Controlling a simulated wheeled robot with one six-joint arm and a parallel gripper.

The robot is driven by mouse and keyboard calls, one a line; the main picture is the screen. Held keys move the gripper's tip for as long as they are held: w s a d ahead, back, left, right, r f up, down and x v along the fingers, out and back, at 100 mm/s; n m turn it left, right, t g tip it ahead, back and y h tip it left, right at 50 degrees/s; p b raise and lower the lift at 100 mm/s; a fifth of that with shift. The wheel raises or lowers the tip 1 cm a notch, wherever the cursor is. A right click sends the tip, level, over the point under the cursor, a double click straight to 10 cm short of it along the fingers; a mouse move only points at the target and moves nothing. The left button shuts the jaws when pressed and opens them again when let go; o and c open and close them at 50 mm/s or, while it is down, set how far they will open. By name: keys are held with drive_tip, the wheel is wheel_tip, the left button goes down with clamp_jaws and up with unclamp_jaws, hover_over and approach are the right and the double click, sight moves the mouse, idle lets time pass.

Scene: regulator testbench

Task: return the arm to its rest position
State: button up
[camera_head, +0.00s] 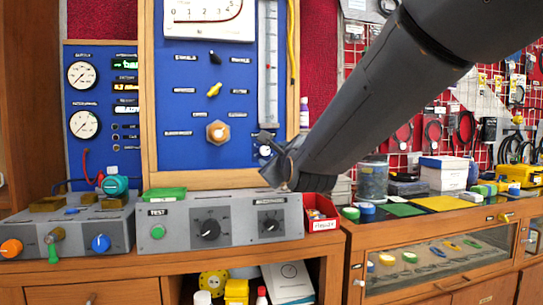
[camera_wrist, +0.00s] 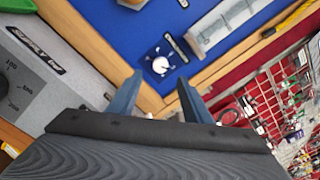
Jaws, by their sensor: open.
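My dark grey arm (camera_head: 375,95) comes in from the upper right of the head view and slopes down to the left. My gripper (camera_head: 268,158) is at its end, in front of the lower right of the blue regulator panel (camera_head: 180,100) and above the grey test box (camera_head: 180,210). In the wrist view my gripper's two blue-grey fingers (camera_wrist: 158,92) stand apart with nothing between them. Beyond them are the panel's wooden frame and a white knob (camera_wrist: 160,65). The gripper looks apart from the panel, though the exact gap cannot be told.
A red bin (camera_head: 322,222) stands right of the test box. A second grey box with coloured valves (camera_head: 75,232) is at left. A wooden glass-front cabinet (camera_head: 440,255) with tapes and containers on top is at right. Tools hang on a red pegboard behind.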

drive_tip(key=s+d+f+n+g+h, duration=0.1)
drive_tip(key=s+d+f+n+g, duration=0.25)
drive_tip(key=s+f+n, duration=0.35)
drive_tip(key=s+d+f+n+g+h, duration=0.15)
drive_tip(key=s+f+n+g, duration=0.3)
drive_tip(key=s+f, duration=0.45)
drive_tip(key=s+d+f+n+g+h, duration=0.1)
drive_tip(key=s+d+f+n+g, duration=0.25)
drive_tip(key=s+f+n, duration=0.45)
drive_tip(key=s+d+f+n+g, duration=0.3)
drive_tip(key=s+n, duration=0.1)
drive_tip(key=s, duration=0.3)
drive_tip(key=s+d+f+n+g, duration=0.2)
drive_tip(key=s+f+n+g, duration=0.1)
drive_tip(key=s, duration=0.4)
drive_tip(key=d+r+m+h+p, duration=0.1)
drive_tip(key=d+r+p, duration=0.5)
drive_tip(key=p, duration=0.8)
drive_tip(key=shift+d+r+m, duration=0.25)
drive_tip(key=shift+d+m, duration=0.2)
drive_tip(key=shift+d, duration=0.4)
